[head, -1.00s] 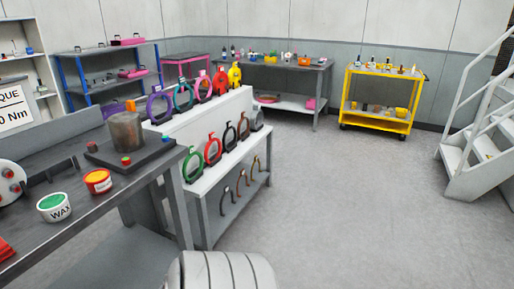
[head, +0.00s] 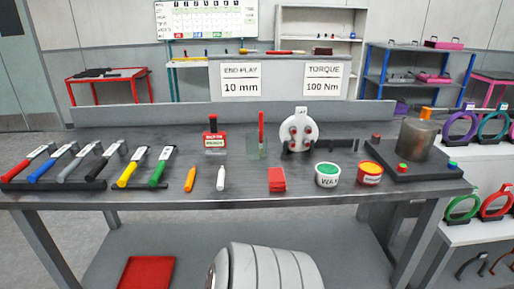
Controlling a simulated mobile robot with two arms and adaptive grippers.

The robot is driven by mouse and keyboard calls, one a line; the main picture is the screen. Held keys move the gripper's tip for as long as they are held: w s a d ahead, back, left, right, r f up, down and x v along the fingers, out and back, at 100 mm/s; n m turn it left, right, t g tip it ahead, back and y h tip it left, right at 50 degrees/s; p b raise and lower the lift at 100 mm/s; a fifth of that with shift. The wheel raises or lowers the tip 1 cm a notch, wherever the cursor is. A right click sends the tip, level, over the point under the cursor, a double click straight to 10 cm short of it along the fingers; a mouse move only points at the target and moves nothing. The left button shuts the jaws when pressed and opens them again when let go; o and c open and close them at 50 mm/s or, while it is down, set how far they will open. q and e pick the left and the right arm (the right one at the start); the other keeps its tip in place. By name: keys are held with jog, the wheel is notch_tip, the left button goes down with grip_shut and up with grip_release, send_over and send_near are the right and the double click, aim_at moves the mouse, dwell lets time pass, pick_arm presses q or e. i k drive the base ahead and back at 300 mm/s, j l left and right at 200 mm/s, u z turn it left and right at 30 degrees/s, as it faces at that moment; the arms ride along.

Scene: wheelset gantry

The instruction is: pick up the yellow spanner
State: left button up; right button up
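The yellow spanner (head: 131,168) lies on the left part of the grey workbench (head: 240,190) in the head view. It has a yellow handle at the near end and a pale label towards its far end, and it slants away to the right. A green spanner (head: 160,168) lies just right of it, and both rest on a low dark holder. Red (head: 28,164), blue (head: 50,164) and black-handled (head: 103,163) tools lie in a row to its left. Neither of my grippers is in view.
An orange marker (head: 190,179), a white tube (head: 221,179), a red cloth (head: 277,180) and a wax tub (head: 327,175) stand or lie right of the spanners. A low back panel (head: 390,112) runs behind the bench. A red tray (head: 147,272) is below.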

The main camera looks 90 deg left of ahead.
aim_at(122, 182)
jog(key=u, duration=3.7)
jog(key=i+l+z, duration=0.15)
jog(key=i+z, duration=0.15)
jog(key=i+l+z, duration=0.1)
jog(key=i+z, duration=0.15)
jog(key=i, duration=0.15)
